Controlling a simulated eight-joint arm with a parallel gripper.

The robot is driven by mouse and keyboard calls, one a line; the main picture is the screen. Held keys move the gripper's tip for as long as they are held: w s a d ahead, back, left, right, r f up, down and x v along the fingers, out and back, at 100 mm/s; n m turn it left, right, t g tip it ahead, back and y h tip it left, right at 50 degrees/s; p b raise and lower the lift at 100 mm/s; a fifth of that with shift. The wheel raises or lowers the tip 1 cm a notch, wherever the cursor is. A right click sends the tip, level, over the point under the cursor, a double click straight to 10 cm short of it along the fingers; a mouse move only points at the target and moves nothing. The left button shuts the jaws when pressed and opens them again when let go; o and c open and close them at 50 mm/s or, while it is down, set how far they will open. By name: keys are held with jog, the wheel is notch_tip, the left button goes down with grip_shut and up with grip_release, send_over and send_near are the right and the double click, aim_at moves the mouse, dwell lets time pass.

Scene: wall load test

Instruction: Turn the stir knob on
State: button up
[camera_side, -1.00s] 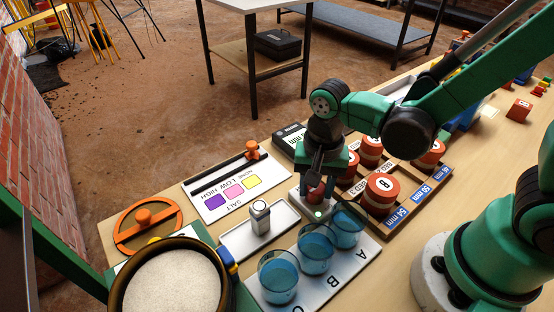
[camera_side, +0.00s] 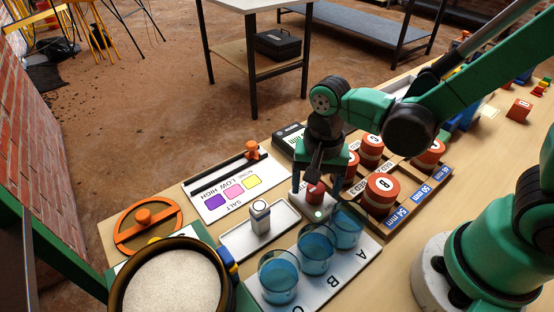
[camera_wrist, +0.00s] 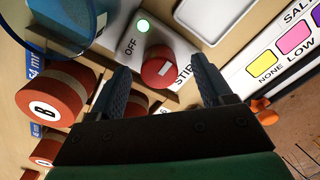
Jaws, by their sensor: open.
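The stir knob (camera_wrist: 157,72) is a round red knob with a white mark, on a pale panel (camera_wrist: 172,38) lettered OFF and STIR. A green light (camera_wrist: 143,25) glows near OFF. In the side view the knob (camera_side: 314,193) is partly hidden under my gripper (camera_side: 317,182). In the wrist view my gripper (camera_wrist: 163,76) is open, with one dark finger on each side of the knob. I cannot tell whether either finger touches it.
Red lettered weights (camera_side: 382,190) stand in a wooden rack at the right. Blue cups (camera_side: 316,248) stand on a white plate in front. A silver-capped shaker (camera_side: 260,216) stands on a tray to the left. The salt panel (camera_side: 212,202) with its orange slider lies behind.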

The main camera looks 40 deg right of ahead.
aim_at(318, 186)
jog(key=shift+r, duration=2.6)
jog(key=shift+d+r+n+t, duration=0.25)
jog(key=shift+n+t, duration=0.05)
jog(key=shift+w+d+r+n+t, duration=0.15)
jog(key=shift+d+r+n+t, duration=0.8)
jog(key=shift+n, duration=0.5)
jog(key=shift+w+d+r+n+t, duration=0.1)
jog(key=shift+d+r+n+t, duration=0.6)
jog(key=shift+d+n+t, duration=0.5)
jog(key=shift+w+d+r+n+t, duration=0.15)
jog(key=shift+d+r+n+t, duration=0.85)
jog(key=shift+n, duration=0.65)
